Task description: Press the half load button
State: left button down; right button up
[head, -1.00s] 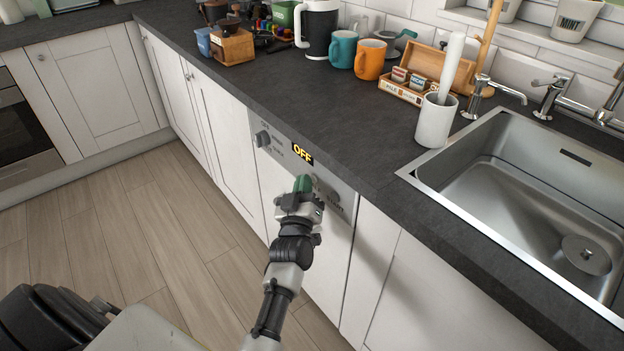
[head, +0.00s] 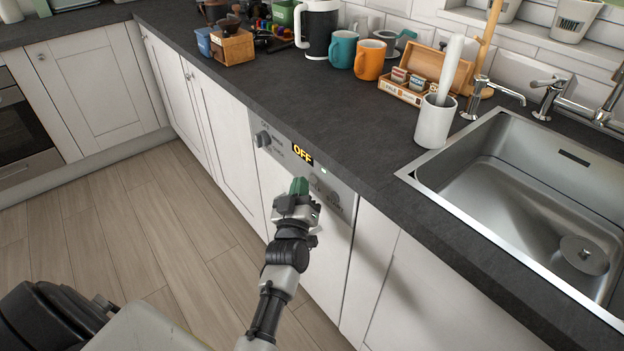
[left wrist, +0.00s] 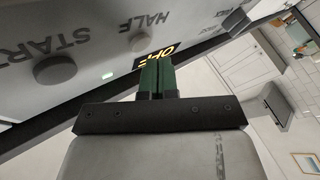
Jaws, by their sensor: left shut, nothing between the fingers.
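The half load button (left wrist: 140,42) is a small grey round button by the word HALF on the dishwasher panel (head: 268,157), in the left wrist view. In the head view I cannot make it out clearly near my gripper. My left gripper (head: 300,186) is shut and empty, with green fingertips pointing at the panel. In the left wrist view its fingertips (left wrist: 157,70) show below the button in the picture, overlapping the OFF display (left wrist: 160,56). A gap shows between them and the button. My right gripper is not in view.
A larger start button (left wrist: 60,70) and a small lit indicator (left wrist: 108,75) are near the half load button. A dial (head: 263,139) is at the panel's left end. The dark worktop edge (head: 345,167) overhangs the panel. The floor (head: 150,225) is clear.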

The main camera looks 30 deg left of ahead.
pick_arm(q)
jog(key=s, duration=0.1)
jog(key=s+a+p, duration=0.1)
jog(key=s, duration=0.1)
jog(key=s+a+p, duration=0.1)
jog(key=s, duration=0.1)
jog(key=shift+s+a, duration=0.15)
jog(key=shift+s, duration=0.1)
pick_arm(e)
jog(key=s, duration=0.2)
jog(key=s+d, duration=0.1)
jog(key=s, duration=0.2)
